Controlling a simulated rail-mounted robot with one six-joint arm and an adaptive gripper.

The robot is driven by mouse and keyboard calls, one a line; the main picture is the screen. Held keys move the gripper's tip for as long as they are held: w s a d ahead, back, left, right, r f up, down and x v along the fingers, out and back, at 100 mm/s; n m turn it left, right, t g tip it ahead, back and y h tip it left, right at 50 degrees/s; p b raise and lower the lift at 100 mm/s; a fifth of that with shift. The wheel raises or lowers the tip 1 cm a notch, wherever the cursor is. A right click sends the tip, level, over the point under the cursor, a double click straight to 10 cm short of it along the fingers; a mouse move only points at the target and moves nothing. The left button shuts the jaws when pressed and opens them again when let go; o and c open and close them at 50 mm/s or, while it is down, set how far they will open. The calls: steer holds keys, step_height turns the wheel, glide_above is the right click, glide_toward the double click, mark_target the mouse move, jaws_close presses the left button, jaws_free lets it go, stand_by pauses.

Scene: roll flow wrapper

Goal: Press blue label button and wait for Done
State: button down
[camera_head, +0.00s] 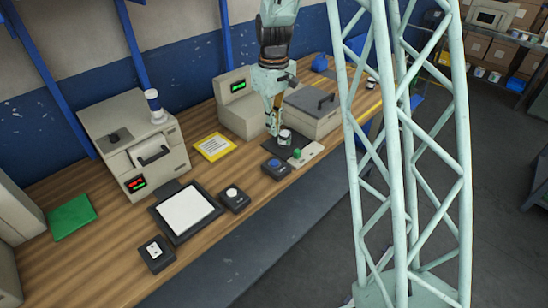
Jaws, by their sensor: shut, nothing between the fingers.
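A small dark box with a blue button (275,164) sits near the front edge of the wooden bench, in the middle of the head view. My gripper (273,130) points down above and behind this box, apart from it. Its fingers are shut, with nothing held. A small light cup-like item (286,134) stands on a dark pad just right of my fingertips; I cannot tell whether they touch. A beige machine (237,115) behind has a green-lit display (238,86), its text too small to read.
A dark box with a white round button (234,194) and a framed white sheet (187,212) lie to the left. My lattice column covers the right side.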

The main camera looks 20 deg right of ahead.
mark_target(274, 163)
steer(key=shift+f, duration=0.2)
stand_by(0.3)
steer(key=shift+f+b, duration=0.45)
steer(key=shift+f, duration=6.35)
steer(key=shift+f, duration=0.1)
steer(key=shift+s+f+b, duration=0.1)
steer(key=shift+f+b, duration=0.5)
steer(key=shift+f, duration=0.25)
step_height(274, 163, up, 14)
steer(key=p, duration=0.2)
steer(key=shift+r, duration=0.25)
